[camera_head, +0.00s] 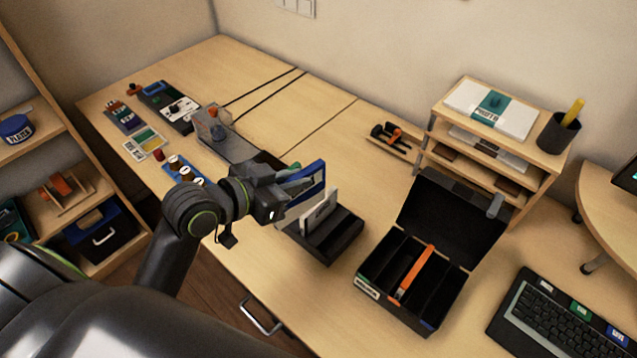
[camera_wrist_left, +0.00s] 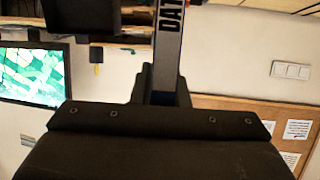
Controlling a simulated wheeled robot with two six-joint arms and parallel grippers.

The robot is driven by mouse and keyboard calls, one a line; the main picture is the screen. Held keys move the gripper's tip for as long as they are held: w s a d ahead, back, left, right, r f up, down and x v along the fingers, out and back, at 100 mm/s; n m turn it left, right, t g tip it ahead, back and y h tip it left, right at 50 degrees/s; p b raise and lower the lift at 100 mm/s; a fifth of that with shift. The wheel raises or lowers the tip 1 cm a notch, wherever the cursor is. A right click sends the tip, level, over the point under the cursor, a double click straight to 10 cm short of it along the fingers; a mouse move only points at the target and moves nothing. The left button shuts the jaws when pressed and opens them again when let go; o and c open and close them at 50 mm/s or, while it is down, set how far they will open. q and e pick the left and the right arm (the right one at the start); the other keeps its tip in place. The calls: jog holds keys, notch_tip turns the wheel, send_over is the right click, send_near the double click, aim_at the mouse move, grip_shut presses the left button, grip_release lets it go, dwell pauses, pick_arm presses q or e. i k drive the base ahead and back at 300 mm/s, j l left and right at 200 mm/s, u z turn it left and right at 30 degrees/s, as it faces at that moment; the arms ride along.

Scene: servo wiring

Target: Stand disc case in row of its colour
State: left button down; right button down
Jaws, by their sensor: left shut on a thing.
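My left gripper (camera_head: 293,187) is shut on a blue disc case (camera_head: 318,172) and holds it above a small black holder (camera_head: 342,246). The case shows edge-on in the left wrist view (camera_wrist_left: 168,50), with dark letters "DAT" on its spine and the rest cut off. A pale case (camera_head: 318,214) stands in the black holder under the gripper. A black disc box (camera_head: 428,312) with its lid (camera_head: 450,218) open stands to the right. An orange case (camera_head: 417,270) stands in it between dark rows. My right gripper is not in view.
A wooden shelf unit (camera_head: 520,165) and a pen cup (camera_head: 558,135) stand behind the box. A keyboard (camera_head: 560,320) lies at the right front. Tools and a grey clear-topped device (camera_head: 212,128) lie at the left back. Bare desk lies between holder and box.

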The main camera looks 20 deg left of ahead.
aim_at(435, 305)
jog(key=k+l+z, duration=0.1)
jog(key=l, duration=0.3)
jog(key=k+l+z, duration=0.15)
jog(key=l, duration=0.3)
jog(key=k+l+z, duration=0.1)
jog(key=l, duration=0.3)
jog(key=k+l+z, duration=0.15)
jog(key=l, duration=0.3)
jog(key=i, duration=0.05)
